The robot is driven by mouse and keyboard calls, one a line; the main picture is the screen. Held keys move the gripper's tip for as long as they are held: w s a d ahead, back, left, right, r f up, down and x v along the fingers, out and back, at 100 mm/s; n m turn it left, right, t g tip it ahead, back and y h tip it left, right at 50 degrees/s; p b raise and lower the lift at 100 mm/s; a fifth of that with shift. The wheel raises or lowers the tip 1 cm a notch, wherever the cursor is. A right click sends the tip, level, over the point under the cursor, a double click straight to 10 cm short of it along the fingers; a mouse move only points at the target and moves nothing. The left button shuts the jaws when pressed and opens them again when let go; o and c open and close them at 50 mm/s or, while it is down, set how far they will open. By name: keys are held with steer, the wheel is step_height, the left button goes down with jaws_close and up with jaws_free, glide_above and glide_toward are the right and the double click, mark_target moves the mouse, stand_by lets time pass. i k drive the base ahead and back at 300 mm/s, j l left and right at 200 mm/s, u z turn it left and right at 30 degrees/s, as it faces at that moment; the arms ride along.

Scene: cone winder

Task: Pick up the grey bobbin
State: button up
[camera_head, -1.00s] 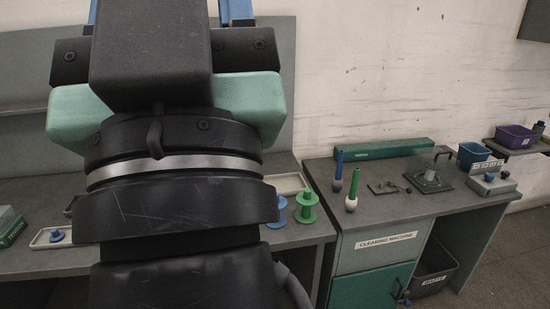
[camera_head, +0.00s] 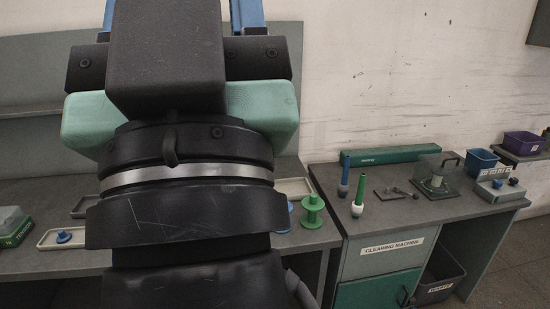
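I cannot make out a grey bobbin in the head view. My own arm fills the left and middle of the picture and hides much of the left bench. A green bobbin (camera_head: 312,212) stands upright on the bench's right end. A blue bobbin (camera_head: 287,215) stands just left of it, partly hidden by my arm. A small blue piece (camera_head: 64,237) sits in a shallow tray (camera_head: 45,243) at the left.
Right of the bench stands the clearing machine table (camera_head: 385,230), with a blue and a green upright tool (camera_head: 358,195), a clear-covered device (camera_head: 437,182) and a long green box (camera_head: 385,154). A blue bin (camera_head: 481,161) and purple bin (camera_head: 522,143) are at the far right. A waste bin (camera_head: 440,275) sits below.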

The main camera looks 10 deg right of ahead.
mark_target(343, 191)
steer(key=i+l, duration=1.2)
steer(key=l, duration=0.2)
steer(key=u, duration=0.05)
